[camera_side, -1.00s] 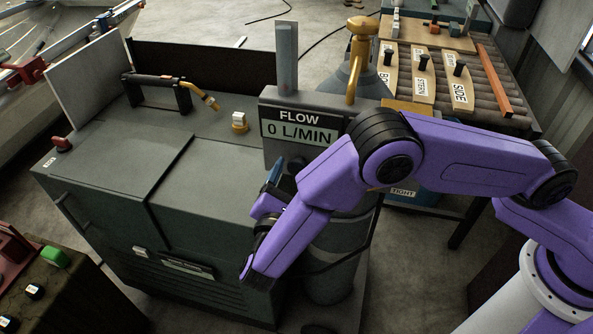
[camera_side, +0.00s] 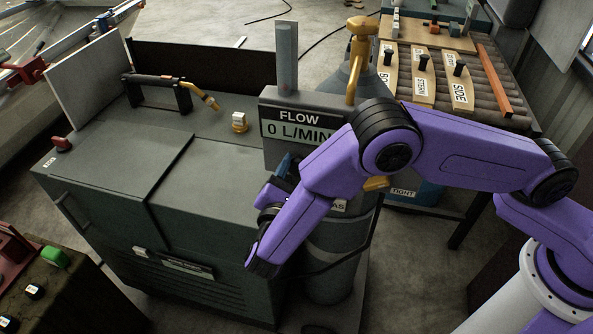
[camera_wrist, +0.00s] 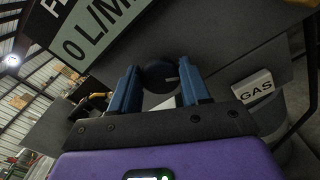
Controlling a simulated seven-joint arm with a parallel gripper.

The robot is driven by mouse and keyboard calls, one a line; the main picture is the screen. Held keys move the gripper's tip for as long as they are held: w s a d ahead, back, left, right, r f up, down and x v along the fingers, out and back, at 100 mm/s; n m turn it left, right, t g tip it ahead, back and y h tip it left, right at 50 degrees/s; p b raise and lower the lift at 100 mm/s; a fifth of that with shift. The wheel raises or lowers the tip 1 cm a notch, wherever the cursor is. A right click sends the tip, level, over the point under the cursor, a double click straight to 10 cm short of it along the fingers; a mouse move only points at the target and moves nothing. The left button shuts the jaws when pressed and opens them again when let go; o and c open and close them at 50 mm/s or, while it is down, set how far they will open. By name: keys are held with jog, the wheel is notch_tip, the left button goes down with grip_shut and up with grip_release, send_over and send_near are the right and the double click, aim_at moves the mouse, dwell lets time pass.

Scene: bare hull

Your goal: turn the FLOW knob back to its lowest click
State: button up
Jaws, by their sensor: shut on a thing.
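The FLOW display (camera_side: 300,128) on the grey panel reads 0 L/MIN in the side view. Part of the display (camera_wrist: 92,32) also shows, tilted, in the wrist view. The dark round FLOW knob (camera_wrist: 158,77) sits below it, with a pale mark near its right side. My gripper (camera_wrist: 158,80) has its blue fingers on either side of the knob and is shut on it. In the side view my purple arm mostly hides the knob, and only a bit of blue finger (camera_side: 284,166) shows in front of the panel.
A GAS label (camera_wrist: 254,87) is right of the knob in the wrist view. A yellow valve (camera_side: 361,50) tops the cylinder behind the panel. The grey machine top (camera_side: 120,160) left of my arm holds a torch (camera_side: 170,85) on a stand.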

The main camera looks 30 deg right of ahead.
jog(key=n, duration=0.5)
jog(key=shift+a+n, duration=0.1)
jog(key=shift+n, duration=0.2)
jog(key=n, duration=0.6)
jog(key=shift+w, duration=0.1)
jog(key=n, duration=0.6)
jog(key=shift+f+n, duration=0.1)
jog(key=shift+n, duration=0.3)
jog(key=n, duration=0.5)
jog(key=shift+a, duration=0.1)
jog(key=shift+n, duration=0.3)
jog(key=o, duration=1)
